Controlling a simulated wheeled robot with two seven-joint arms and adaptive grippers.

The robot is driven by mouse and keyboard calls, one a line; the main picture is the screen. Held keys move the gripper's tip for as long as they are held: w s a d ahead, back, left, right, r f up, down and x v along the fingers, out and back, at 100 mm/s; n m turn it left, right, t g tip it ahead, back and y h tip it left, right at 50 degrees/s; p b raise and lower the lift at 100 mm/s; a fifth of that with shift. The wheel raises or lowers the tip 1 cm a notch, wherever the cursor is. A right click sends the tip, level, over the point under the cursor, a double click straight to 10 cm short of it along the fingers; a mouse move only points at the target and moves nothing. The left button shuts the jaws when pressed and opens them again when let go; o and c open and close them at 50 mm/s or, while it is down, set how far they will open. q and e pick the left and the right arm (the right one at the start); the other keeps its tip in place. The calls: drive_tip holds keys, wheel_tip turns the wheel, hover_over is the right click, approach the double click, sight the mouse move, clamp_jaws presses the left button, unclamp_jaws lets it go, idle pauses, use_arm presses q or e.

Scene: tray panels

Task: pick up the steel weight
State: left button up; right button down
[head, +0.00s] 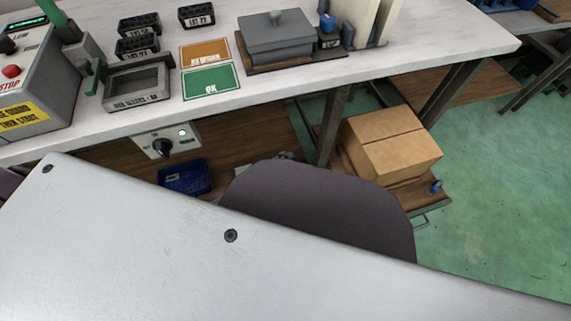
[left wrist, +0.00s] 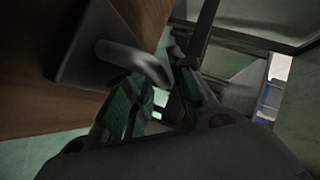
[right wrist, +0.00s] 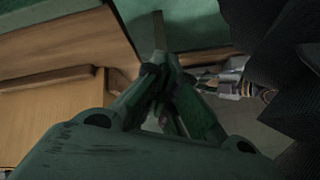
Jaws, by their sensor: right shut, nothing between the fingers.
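In the left wrist view, a dark grey block with a thick curved metal handle (left wrist: 130,60), which looks like the steel weight, stands out from a brown wooden surface. My left gripper (left wrist: 165,85) is close around the end of that handle. A finger lies on each side, but I cannot tell whether they grip it. In the right wrist view, my right gripper (right wrist: 160,65) is shut and empty, its fingertips together. Neither gripper can be made out in the head view. A grey block with a knob (head: 278,40) sits on a wooden board on the white table there.
The white table (head: 440,45) also holds a green OK card (head: 211,82), an orange card (head: 205,53), small black bins and a control box (head: 35,75). Below are a blue basket (head: 185,177) and a cardboard box (head: 390,143).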

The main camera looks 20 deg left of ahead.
use_arm(q)
drive_tip(key=shift+c, duration=0.4)
clamp_jaws()
drive_tip(key=shift+w+r, duration=0.1)
drive_tip(key=shift+r, duration=0.05)
